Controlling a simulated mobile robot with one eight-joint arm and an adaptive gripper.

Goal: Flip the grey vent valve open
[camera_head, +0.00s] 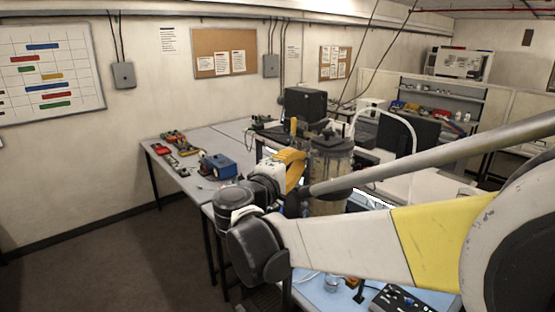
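A clear cylinder (333,157) with a dark lid stands upright on the bench behind my arm. Small fittings (326,129) sit on the lid, one dark and one yellow standing up near its left side. I cannot make out which fitting is the grey vent valve, or how it is set. My gripper (291,170), with a yellow body, is at the left side of the cylinder, close to it in the picture. Its fingertips are hidden or too small to tell, so I cannot see whether it is open or touching anything. My arm hides the cylinder's lower part.
A white hose (405,122) arches to the right of the cylinder. A blue box (218,166) and red and green items lie on the left bench. A black monitor (305,104) stands behind. A control panel (402,300) is at the front. Open floor is at left.

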